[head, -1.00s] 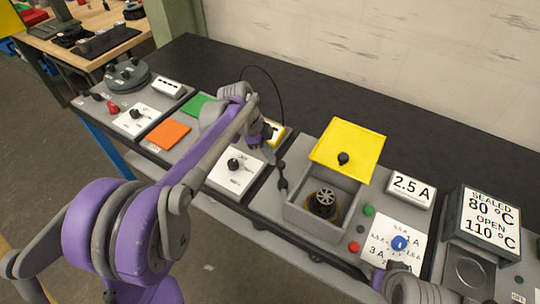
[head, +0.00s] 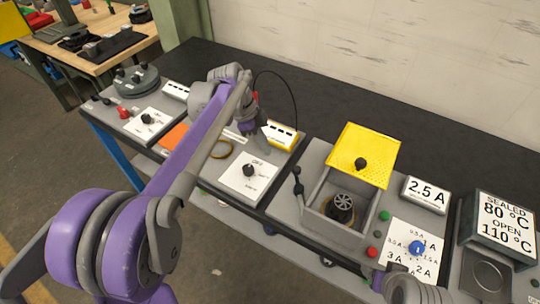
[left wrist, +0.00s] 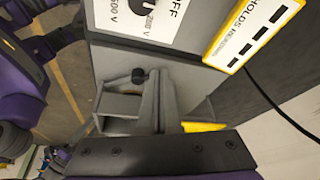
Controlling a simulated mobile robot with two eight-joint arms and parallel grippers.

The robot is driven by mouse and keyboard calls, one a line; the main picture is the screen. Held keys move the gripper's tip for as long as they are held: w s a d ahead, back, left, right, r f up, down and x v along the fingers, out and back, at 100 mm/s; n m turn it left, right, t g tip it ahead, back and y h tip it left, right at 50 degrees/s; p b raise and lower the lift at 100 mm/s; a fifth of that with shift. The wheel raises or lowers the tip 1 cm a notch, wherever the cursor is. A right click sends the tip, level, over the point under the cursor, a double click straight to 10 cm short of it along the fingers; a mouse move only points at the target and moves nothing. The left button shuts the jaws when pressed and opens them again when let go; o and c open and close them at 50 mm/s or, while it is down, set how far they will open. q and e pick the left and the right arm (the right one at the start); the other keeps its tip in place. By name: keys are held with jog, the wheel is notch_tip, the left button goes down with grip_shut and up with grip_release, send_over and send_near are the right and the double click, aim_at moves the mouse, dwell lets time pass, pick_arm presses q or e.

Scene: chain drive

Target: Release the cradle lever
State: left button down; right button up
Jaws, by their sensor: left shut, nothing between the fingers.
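A black lever with rounded ends (head: 297,181) stands on the grey housing at the left of the open box; no label names it as the cradle lever. My left gripper (head: 262,148) is shut and empty, left of and behind the lever, in front of the yellow meter (head: 283,134). In the left wrist view its grey fingers (left wrist: 160,100) point past the dial plate, and a black knob (left wrist: 138,76), probably the lever's end, shows close to them. Whether they touch is unclear. Part of my right gripper (head: 386,280) shows at the bottom right; its fingers are not clear.
A white dial plate (head: 245,180) lies left of the lever. The box has a raised yellow lid (head: 366,152) and a round fan-like part (head: 341,207) inside. A blue knob (head: 417,248) and 2.5 A display (head: 425,195) are to its right. A black cable loops behind the meter.

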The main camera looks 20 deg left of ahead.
pick_arm(q)
jog(key=v, duration=0.3)
jog(key=shift+a+r, duration=0.15)
jog(key=shift+r, duration=0.2)
jog(key=s+f+n+t+y, duration=0.1)
jog(key=s+f+n, duration=0.2)
jog(key=s+n, duration=0.2)
jog(key=s+d+f+n+t+y, duration=0.1)
jog(key=s+f+n, duration=0.3)
jog(key=s, duration=0.6)
jog(key=s+f+n+t+y, duration=0.2)
jog(key=s+f+n, duration=0.1)
jog(key=s+n, duration=0.4)
jog(key=shift+s+d+f+t, duration=0.15)
jog(key=shift+s+f+t, duration=0.2)
jog(key=shift+s, duration=0.25)
